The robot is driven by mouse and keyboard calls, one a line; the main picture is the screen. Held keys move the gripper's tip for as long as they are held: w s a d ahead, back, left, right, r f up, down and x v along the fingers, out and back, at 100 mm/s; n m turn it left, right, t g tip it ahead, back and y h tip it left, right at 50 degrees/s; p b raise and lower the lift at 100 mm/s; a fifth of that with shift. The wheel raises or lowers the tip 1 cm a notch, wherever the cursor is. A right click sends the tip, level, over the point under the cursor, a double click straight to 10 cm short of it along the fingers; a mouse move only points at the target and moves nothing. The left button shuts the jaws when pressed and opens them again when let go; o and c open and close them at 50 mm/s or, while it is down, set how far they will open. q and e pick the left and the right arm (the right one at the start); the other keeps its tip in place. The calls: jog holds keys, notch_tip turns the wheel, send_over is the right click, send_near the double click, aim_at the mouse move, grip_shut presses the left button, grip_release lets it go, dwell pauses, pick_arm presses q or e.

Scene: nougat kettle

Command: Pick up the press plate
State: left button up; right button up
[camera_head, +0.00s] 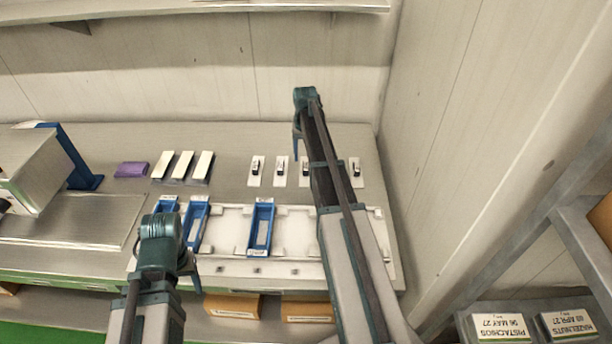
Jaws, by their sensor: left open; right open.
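Several small white plates with dark knobs, which look like press plates, stand in a row on the bench: one at the left end (255,171), one beside it (281,171), one partly beside my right arm (304,173) and one to the right of that arm (356,172). My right arm crosses the row and may hide another. My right gripper (297,143) is open and empty, above the back of the bench beyond the plates. My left gripper (189,268) is open and empty, over the left front of the white tray, far from the plates.
The white tray (335,213) holds several blue moulds, one near its middle (261,226). Three cream-topped bars (183,165) and a purple block (131,169) lie at the back left. A grey machine (35,170) stands left. A wall (450,130) bounds the right side.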

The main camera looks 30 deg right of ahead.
aim_at(306, 166)
jog(key=f+b, duration=0.5)
jog(key=shift+w+d+f, duration=0.15)
jog(key=shift+d, duration=0.1)
grip_shut()
dwell(0.4)
